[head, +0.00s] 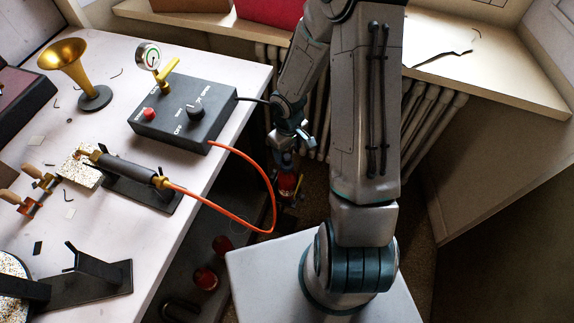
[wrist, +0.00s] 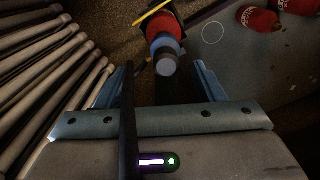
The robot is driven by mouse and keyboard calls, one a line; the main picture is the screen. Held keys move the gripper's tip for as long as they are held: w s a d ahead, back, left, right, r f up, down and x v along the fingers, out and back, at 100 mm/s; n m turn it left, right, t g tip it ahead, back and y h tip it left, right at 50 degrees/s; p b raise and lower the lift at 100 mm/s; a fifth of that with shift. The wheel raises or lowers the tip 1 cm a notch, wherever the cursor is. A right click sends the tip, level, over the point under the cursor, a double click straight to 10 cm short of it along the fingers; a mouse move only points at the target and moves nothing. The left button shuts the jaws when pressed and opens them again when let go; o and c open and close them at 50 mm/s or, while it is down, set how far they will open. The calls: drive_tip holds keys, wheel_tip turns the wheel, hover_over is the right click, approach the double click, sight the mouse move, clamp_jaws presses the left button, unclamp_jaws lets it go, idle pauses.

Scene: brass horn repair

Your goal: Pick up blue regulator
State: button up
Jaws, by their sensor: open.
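A blue, rounded regulator (wrist: 165,44) with a grey end shows in the wrist view, at the top middle. It sits against a red cylinder (wrist: 160,24), which has a yellow strip beside it. In the head view the red cylinder (head: 288,182) is low beside the workbench, just below my gripper (head: 286,160); the regulator is hard to make out there. In the wrist view my gripper (wrist: 162,78) is open, its blue fingers spread left and right. The regulator's grey end lies between the finger lines, towards the tips. I cannot tell whether they touch it.
Ribbed radiator pipes (wrist: 45,70) line the wrist view's left. More red cylinders (head: 205,278) lie low by the bench (head: 215,90). An orange hose (head: 273,195) loops past the bench edge near my arm. A black control box (head: 180,112) sits on the bench.

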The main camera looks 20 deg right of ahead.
sight(287, 162)
drive_tip(key=shift+s+a+f+b, duration=0.15)
drive_tip(key=shift+f+b, duration=0.25)
drive_tip(key=shift+f, duration=1.2)
drive_tip(key=shift+s+a+f+b, duration=0.15)
drive_tip(key=shift+f+b, duration=0.25)
drive_tip(key=shift+f, duration=1.15)
drive_tip(key=shift+c, duration=0.3)
drive_tip(key=c, duration=1.2)
drive_tip(key=shift+r, duration=0.15)
wheel_tip(287, 162, up, 4)
drive_tip(key=shift+d+r+p, duration=0.1)
drive_tip(key=shift+p, duration=0.65)
drive_tip(key=s+d+r+p, duration=0.7)
drive_tip(key=d+r, duration=0.2)
drive_tip(key=r, duration=0.2)
drive_tip(key=shift+d+r, duration=0.15)
drive_tip(key=shift+r, duration=0.15)
